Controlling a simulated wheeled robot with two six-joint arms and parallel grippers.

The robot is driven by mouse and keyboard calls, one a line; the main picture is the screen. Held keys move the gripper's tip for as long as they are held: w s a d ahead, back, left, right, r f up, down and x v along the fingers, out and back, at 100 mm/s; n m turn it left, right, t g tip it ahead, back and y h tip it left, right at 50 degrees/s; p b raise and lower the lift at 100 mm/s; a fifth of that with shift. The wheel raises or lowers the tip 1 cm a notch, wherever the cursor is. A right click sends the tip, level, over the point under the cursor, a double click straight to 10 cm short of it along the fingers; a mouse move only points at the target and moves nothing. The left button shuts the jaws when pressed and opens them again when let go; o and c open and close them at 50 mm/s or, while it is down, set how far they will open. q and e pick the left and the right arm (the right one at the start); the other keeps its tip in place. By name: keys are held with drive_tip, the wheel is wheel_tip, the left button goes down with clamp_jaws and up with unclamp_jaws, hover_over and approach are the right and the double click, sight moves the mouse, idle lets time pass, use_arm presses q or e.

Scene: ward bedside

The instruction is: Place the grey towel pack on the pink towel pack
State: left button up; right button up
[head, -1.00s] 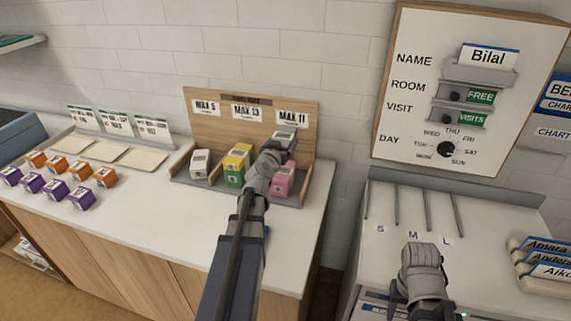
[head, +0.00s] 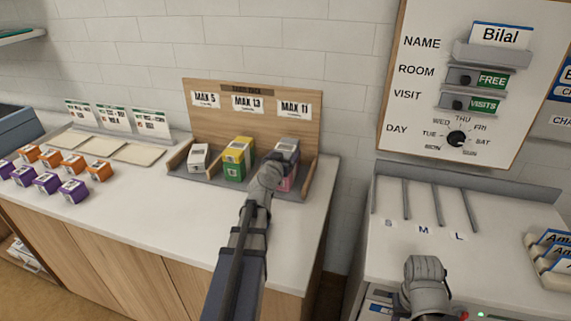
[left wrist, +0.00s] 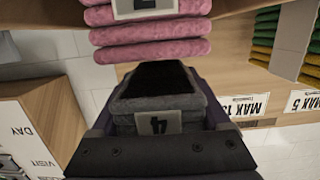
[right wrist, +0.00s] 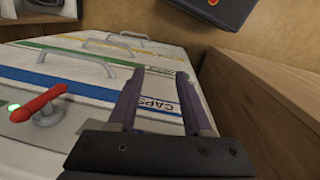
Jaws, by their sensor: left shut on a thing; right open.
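The grey towel pack (head: 287,146) is in my left gripper (head: 275,161), at the right end of the wooden rack. In the left wrist view, the pack with its white label (left wrist: 160,122) is between the shut fingers. The pink towel pack (head: 289,183) stands in the rack's right place, below the grey pack and partly hidden by my gripper. Pink folded layers (left wrist: 150,48) also show in the left wrist view; I cannot tell whether the two packs touch. My right gripper (head: 426,268) is open and empty over the right cabinet; its fingers (right wrist: 165,92) show apart.
The rack (head: 210,95) has a back board with signs. A yellow pack (head: 238,147) on a green one and a white pack (head: 198,157) stand to the left. Orange and purple boxes (head: 46,182) are farther left. The counter front is clear.

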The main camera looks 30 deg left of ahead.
use_arm(q)
wheel_tip(320, 180, down, 2)
drive_tip(key=shift+f+b, duration=0.15)
drive_tip(key=shift+b, duration=0.5)
use_arm(e)
wheel_tip(320, 180, down, 2)
use_arm(q)
drive_tip(key=o, duration=1.3)
use_arm(e)
drive_tip(key=shift+f, duration=0.15)
